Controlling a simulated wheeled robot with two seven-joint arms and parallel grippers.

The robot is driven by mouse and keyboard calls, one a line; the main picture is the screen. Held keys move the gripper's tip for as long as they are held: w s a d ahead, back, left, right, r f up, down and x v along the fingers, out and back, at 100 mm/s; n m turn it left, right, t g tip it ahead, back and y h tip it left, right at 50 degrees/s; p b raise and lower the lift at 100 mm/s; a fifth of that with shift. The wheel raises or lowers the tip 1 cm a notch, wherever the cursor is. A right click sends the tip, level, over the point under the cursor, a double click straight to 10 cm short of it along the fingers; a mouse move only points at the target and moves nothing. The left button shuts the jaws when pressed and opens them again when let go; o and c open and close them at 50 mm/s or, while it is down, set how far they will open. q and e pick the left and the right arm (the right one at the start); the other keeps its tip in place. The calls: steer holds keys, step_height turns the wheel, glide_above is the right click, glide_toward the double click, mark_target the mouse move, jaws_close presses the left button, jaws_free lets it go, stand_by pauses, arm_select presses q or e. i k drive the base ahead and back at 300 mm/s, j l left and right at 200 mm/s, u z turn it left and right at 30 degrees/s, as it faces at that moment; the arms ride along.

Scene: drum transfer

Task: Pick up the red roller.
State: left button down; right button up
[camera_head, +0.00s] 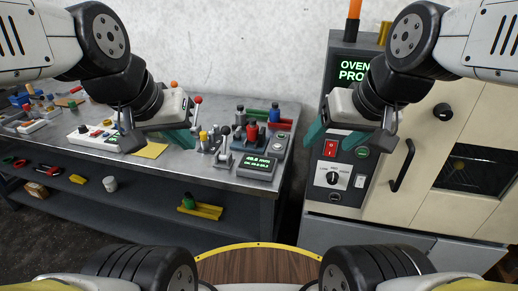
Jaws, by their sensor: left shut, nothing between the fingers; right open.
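Neither gripper touches the cylinder.
A grey meter with a green display (256,166) sits in front of the cylinder. A blue-topped piece (274,113) and several levers stand close by. The beige oven (440,145) stands at right. A yellow-rimmed wooden surface (250,265) is at the bottom.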

mark_target(253, 128)
steer(key=i+j+z, duration=0.25)
steer(key=i+j, duration=0.15)
steer(key=i+j+z, duration=0.25)
steer(key=j, duration=0.35)
steer(key=i, duration=0.1)
